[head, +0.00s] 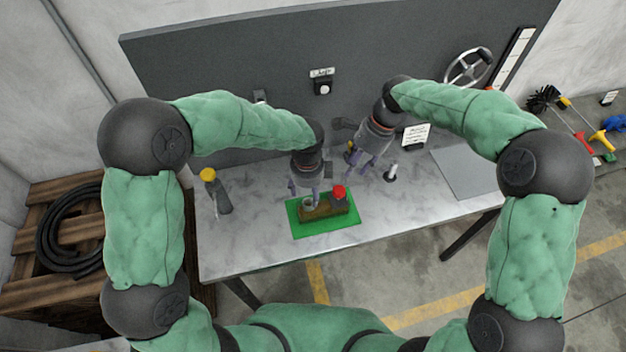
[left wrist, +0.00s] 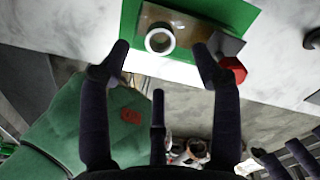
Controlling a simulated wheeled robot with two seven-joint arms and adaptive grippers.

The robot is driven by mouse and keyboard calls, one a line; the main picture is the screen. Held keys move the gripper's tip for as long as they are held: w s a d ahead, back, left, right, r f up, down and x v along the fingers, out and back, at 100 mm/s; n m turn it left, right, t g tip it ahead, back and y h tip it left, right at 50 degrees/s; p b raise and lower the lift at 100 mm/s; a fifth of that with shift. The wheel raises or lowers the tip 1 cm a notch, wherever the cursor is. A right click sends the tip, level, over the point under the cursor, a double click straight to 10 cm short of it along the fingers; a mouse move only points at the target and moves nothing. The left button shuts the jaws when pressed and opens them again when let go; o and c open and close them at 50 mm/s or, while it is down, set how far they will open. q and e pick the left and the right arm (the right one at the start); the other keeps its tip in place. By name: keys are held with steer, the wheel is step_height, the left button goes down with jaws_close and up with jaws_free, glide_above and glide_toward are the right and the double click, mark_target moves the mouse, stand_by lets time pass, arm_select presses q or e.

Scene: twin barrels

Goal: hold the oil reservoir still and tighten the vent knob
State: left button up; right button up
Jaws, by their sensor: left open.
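A brown base (head: 327,215) lies on a green mat (head: 300,231) on the workbench. It carries a pale-rimmed round cup (head: 308,203) and a dark block with a red knob (head: 339,191) on top. The left wrist view shows the cup's white ring (left wrist: 160,39), the block (left wrist: 226,45) and the red knob (left wrist: 232,70). Which part is the oil reservoir I cannot tell for sure. My left gripper (head: 304,193) is open above the cup, with the ring between its fingertips in the left wrist view. My right gripper (head: 362,167) hangs behind and right of the knob; its grip is unclear.
A yellow-topped tool (head: 210,176) stands at the bench's left. A small white-topped post (head: 392,172) stands right of the mat, and a grey plate (head: 465,172) lies further right. A dark panel (head: 230,60) closes the back. The bench's front left is clear.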

mark_target(308, 206)
arm_select(q)
steer(key=shift+f, duration=3.2)
jaws_close()
steer(key=c, duration=0.8)
jaws_free()
jaws_close()
